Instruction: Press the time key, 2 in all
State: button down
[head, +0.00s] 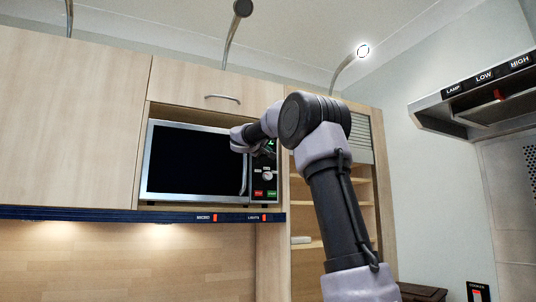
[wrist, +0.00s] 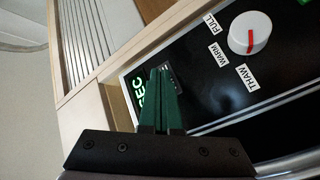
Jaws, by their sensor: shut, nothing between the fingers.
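The microwave (head: 195,162) sits in an open bay of the wall cabinet, with its black control panel (head: 264,178) on the right side. My gripper (head: 262,148) is at the upper part of this panel. In the wrist view my gripper (wrist: 162,72) is shut and empty, its two green fingers side by side over the panel. Green lettering reading SEC (wrist: 140,92) shows just left of the fingers. A small dark labelled patch (wrist: 174,78) shows right of the fingertips, partly hidden. I cannot make out the time key or whether the fingertips touch it.
A white knob (wrist: 249,34) with a red mark stands beside the fingers, labelled FULL, WARM and THAW. A red and a green key (head: 271,194) are lower on the panel. The door handle (head: 243,176) is left of the panel. A cooker hood (head: 475,95) hangs at right.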

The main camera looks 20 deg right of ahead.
jog(key=shift+s, duration=0.85)
jog(key=s, duration=0.5)
jog(key=shift+d, duration=0.1)
dwell(0.7)
